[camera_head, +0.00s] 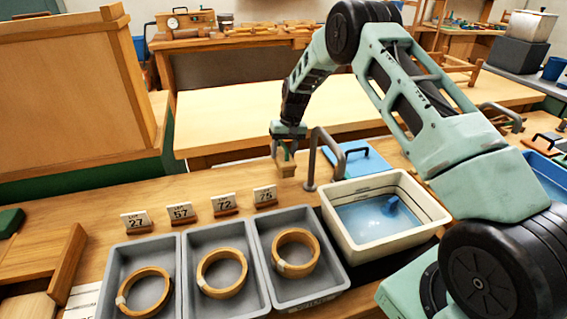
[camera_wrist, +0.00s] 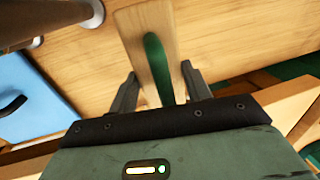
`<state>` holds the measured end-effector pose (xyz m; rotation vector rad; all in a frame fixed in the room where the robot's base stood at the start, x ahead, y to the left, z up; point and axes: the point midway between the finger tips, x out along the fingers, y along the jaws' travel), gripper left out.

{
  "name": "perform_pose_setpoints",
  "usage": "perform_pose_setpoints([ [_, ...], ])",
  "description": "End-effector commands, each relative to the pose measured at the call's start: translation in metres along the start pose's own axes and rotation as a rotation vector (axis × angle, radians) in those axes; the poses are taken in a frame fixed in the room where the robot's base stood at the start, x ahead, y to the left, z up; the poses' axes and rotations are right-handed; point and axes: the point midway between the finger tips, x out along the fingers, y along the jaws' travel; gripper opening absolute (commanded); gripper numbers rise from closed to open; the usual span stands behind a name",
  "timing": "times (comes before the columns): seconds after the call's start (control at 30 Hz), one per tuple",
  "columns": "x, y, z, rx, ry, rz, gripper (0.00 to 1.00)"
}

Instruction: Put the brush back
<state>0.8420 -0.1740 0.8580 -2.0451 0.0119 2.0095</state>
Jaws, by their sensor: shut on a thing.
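My gripper (camera_head: 287,143) is shut on the brush (camera_head: 286,166), a pale wooden block with a green strip. It holds the brush behind the number cards and just left of the grey tap (camera_head: 313,160). In the wrist view the brush (camera_wrist: 156,62) lies between the two dark fingers of my gripper (camera_wrist: 158,82). The brush's lower end appears close to the bench (camera_head: 180,192); I cannot tell whether it touches. Its bristles are not clearly visible.
Grey trays (camera_head: 184,305) with wooden rings stand in front, behind them number cards (camera_head: 222,203). A white basin of water (camera_head: 433,208) with a blue item and a blue lidded box (camera_head: 362,160) are to the right. A wooden panel (camera_head: 65,95) rises at left.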

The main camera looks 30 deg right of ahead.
Motion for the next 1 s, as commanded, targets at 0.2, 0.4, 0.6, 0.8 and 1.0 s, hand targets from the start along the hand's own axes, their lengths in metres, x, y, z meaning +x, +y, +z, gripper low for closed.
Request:
perform_pose_setpoints([
  [0.2, 0.017, 0.003, 0.000, 0.000, 0.000, 0.000, 0.20],
  [0.4, 0.041, 0.008, 0.000, -0.001, 0.001, 0.001, 0.20],
  [0.6, 0.042, 0.008, -0.001, -0.001, 0.002, 0.000, 0.20],
  [0.8, 0.044, 0.009, -0.001, -0.001, 0.002, 0.000, 0.65],
  [1.0, 0.044, 0.009, 0.000, -0.001, 0.001, 0.000, 0.71],
])
